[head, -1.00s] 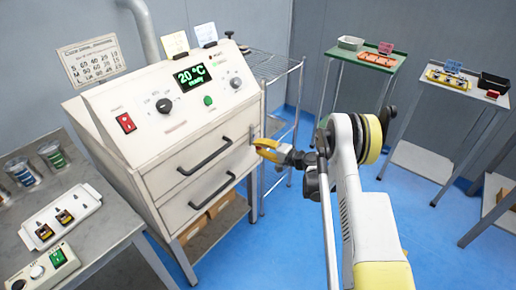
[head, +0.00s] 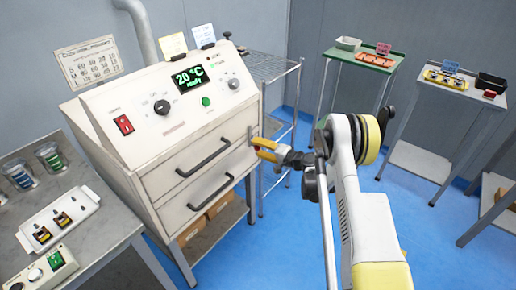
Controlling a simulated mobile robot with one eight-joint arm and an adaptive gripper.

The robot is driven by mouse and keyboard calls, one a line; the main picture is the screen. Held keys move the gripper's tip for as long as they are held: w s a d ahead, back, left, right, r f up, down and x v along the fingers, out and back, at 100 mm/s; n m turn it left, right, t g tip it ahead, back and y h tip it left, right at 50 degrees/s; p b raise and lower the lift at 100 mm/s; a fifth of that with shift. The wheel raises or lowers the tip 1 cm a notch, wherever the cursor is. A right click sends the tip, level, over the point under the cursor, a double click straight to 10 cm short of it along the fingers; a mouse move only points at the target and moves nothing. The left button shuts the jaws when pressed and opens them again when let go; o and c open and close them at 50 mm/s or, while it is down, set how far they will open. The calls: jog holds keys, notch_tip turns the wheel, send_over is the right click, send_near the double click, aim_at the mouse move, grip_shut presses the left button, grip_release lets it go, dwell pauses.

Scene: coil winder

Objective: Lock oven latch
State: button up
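The oven (head: 165,130) is a cream cabinet with two front drawers, each with a dark bar handle, and both look shut. Its display reads 20 °C ready. The latch seems to be a small grey vertical piece (head: 250,134) at the right edge of the upper drawer front. My gripper (head: 256,148) is at that right edge, just below and beside the grey piece. Its yellow fingers point left toward the oven. I cannot tell whether they touch the latch, and the finger gap is too small to read.
A bench at left holds a white tray (head: 88,204) with small coils, a control box (head: 42,270) and jars. A wire rack (head: 274,66) stands right of the oven. A green-topped table (head: 372,60) and a grey table (head: 470,94) stand at the back right. Blue floor lies open between.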

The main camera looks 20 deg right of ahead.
jog(key=v, duration=1.2)
